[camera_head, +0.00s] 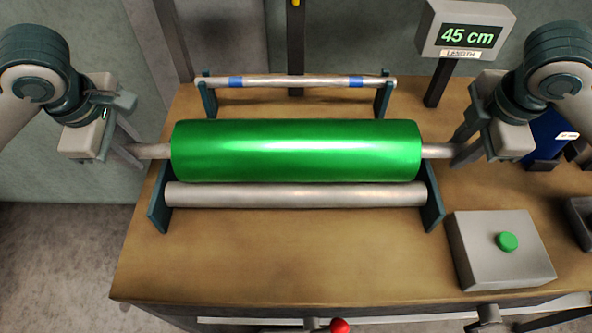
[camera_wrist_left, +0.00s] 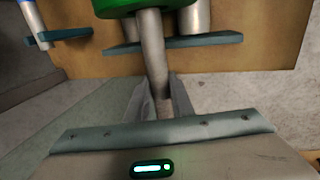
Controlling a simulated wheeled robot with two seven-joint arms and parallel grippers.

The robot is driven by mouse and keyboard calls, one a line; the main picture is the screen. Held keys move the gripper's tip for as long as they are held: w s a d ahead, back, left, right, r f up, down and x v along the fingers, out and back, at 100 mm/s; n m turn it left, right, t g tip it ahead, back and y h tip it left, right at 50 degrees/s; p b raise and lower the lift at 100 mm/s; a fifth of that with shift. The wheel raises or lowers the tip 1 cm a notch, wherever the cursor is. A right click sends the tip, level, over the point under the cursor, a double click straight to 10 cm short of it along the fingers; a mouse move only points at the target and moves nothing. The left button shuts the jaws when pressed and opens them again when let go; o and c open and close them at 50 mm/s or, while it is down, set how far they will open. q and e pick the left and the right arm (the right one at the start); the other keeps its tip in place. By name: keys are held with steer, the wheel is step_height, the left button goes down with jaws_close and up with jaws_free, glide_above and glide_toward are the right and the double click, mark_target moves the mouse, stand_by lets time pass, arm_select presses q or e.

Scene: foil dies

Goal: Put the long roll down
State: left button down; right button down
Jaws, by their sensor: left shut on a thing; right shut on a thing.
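The long roll (camera_head: 295,150) is shiny green, with a grey shaft end sticking out on each side. It lies level across the middle of the head view, above or on a stand whose dark side plates (camera_head: 432,195) show at both ends. I cannot tell whether it rests on the stand. My left gripper (camera_head: 138,152) is shut on the left shaft end, and the left wrist view shows that shaft (camera_wrist_left: 153,55) between the fingers. My right gripper (camera_head: 456,152) is shut on the right shaft end.
A grey roller (camera_head: 295,194) lies in front of the roll. A thin bar with blue bands (camera_head: 300,81) spans a rack behind. A display reading 45 cm (camera_head: 468,36) stands back right. A box with a green button (camera_head: 507,242) is front right. The front-left tabletop (camera_head: 220,260) is clear.

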arm_select(q)
steer(key=shift+f+b, duration=0.3)
steer(key=shift+f, duration=0.05)
arm_select(e)
steer(key=shift+f, duration=0.35)
arm_select(q)
steer(key=c, duration=1.5)
jaws_free()
steer(key=shift+c, duration=0.2)
arm_select(e)
steer(key=c, duration=1.5)
jaws_free()
steer(key=shift+c, duration=0.2)
arm_select(q)
steer(key=shift+r, duration=0.1)
arm_select(e)
steer(key=shift+r, duration=0.1)
arm_select(q)
steer(key=v, duration=1.2)
arm_select(e)
steer(key=shift+r, duration=0.1)
steer(key=v, duration=1.1)
steer(key=shift+s+r, duration=0.2)
steer(key=shift+r, duration=0.15)
